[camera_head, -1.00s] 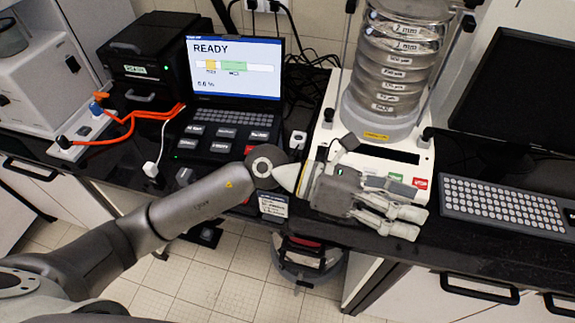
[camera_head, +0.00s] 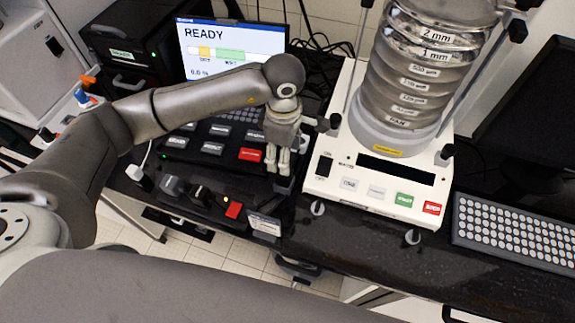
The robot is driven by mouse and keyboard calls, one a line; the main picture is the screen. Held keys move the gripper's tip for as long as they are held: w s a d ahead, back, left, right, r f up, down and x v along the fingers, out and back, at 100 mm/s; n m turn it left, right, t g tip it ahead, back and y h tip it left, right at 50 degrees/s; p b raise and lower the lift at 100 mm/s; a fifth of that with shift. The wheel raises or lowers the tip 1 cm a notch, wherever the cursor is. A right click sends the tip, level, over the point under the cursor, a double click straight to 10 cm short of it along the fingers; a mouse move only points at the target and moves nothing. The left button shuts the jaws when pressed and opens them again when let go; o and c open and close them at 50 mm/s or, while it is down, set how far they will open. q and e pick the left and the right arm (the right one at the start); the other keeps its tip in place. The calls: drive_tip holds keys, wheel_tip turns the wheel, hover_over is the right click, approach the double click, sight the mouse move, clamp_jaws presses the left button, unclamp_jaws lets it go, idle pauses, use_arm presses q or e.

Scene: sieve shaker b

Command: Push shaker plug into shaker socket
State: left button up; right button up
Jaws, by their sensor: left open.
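My left gripper (camera_head: 277,160) points down, open and empty, between the black control panel and the shaker. A white plug-like piece (camera_head: 135,172) on a white cable lies at the counter's left front, apart from the gripper. I cannot tell whether it is the shaker plug. A dark strip (camera_head: 215,203) with a red switch (camera_head: 234,210) lies along the front edge; I cannot tell whether it has the shaker socket. My right gripper is not in view.
A screen reading READY (camera_head: 232,45) stands behind my left arm. Orange and blue plugs (camera_head: 85,95) are at the left. Dark counter is free before the shaker.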

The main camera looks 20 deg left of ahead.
sight(284, 178)
use_arm(q)
drive_tip(key=shift+s+r, duration=0.15)
drive_tip(key=shift+s, duration=0.5)
drive_tip(key=shift+w+f, duration=0.15)
drive_tip(key=shift+f, duration=0.1)
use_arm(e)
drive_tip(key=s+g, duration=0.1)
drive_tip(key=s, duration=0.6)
use_arm(q)
wheel_tip(284, 178, down, 4)
drive_tip(key=shift+w+r+b, duration=0.1)
drive_tip(key=shift+r+b, duration=0.05)
drive_tip(key=shift+b, duration=0.8)
wheel_tip(284, 178, down, 4)
drive_tip(key=b, duration=0.4)
drive_tip(key=shift+w+f, duration=0.1)
drive_tip(key=shift+f, duration=0.15)
drive_tip(key=shift+f+b, duration=0.2)
drive_tip(key=shift+b, duration=0.1)
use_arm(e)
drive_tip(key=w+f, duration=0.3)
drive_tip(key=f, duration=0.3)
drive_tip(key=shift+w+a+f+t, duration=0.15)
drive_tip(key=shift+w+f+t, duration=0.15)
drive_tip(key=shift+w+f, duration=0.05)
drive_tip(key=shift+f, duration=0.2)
use_arm(q)
drive_tip(key=shift+b, duration=0.45)
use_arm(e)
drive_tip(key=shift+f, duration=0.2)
